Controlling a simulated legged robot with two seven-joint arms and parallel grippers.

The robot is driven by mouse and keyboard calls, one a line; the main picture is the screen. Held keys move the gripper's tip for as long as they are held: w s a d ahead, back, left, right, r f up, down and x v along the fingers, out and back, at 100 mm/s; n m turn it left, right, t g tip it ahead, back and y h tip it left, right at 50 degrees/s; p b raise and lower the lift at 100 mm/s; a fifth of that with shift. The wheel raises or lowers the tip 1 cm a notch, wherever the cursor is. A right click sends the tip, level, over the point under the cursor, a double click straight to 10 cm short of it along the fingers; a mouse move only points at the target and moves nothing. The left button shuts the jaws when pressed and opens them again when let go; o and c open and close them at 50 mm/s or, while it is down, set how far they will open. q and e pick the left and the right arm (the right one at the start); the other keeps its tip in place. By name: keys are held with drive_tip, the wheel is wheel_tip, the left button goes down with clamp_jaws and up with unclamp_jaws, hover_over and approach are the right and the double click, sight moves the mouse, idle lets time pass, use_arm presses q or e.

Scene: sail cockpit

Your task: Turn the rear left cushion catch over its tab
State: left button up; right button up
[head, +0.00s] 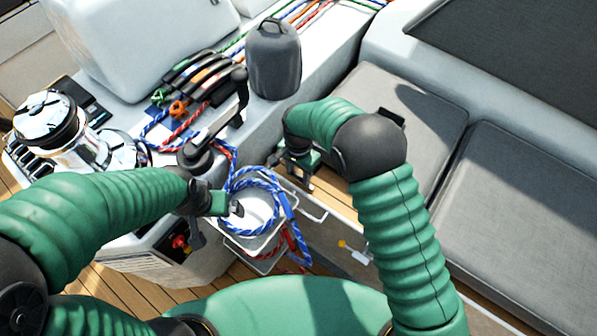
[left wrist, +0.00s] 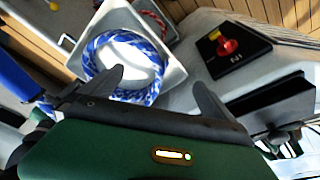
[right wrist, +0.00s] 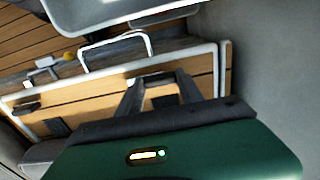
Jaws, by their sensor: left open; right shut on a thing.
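My right gripper (head: 300,178) reaches down at the front edge of the grey seat, left of the cushions. In the right wrist view its fingers (right wrist: 160,92) stand at a wooden panel with a pale border. They are closed on a small dark piece (right wrist: 165,101), which looks like the cushion catch and is mostly hidden between them. How far it is turned over its tab cannot be told. A similar dark catch (right wrist: 26,107) shows farther left on the panel, above a dark patch. My left gripper (head: 228,207) is open and empty, beside the coiled blue rope (head: 250,198).
Two grey cushions (head: 505,205) lie on the right. A yellow knob (head: 342,243) is low at the seat front.

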drive_tip(key=shift+c, duration=1.1)
drive_tip(key=n+p, duration=0.3)
drive_tip(key=shift+r, duration=0.2)
drive_tip(key=n+p, duration=0.2)
drive_tip(key=n, duration=0.2)
drive_tip(key=shift+n+p, duration=0.3)
drive_tip(key=shift+p, duration=0.05)
drive_tip(key=n+p, duration=0.2)
drive_tip(key=n, duration=0.3)
drive_tip(key=shift+f, duration=0.1)
drive_tip(key=n+p, duration=0.1)
drive_tip(key=n, duration=0.4)
drive_tip(key=shift+n, duration=0.3)
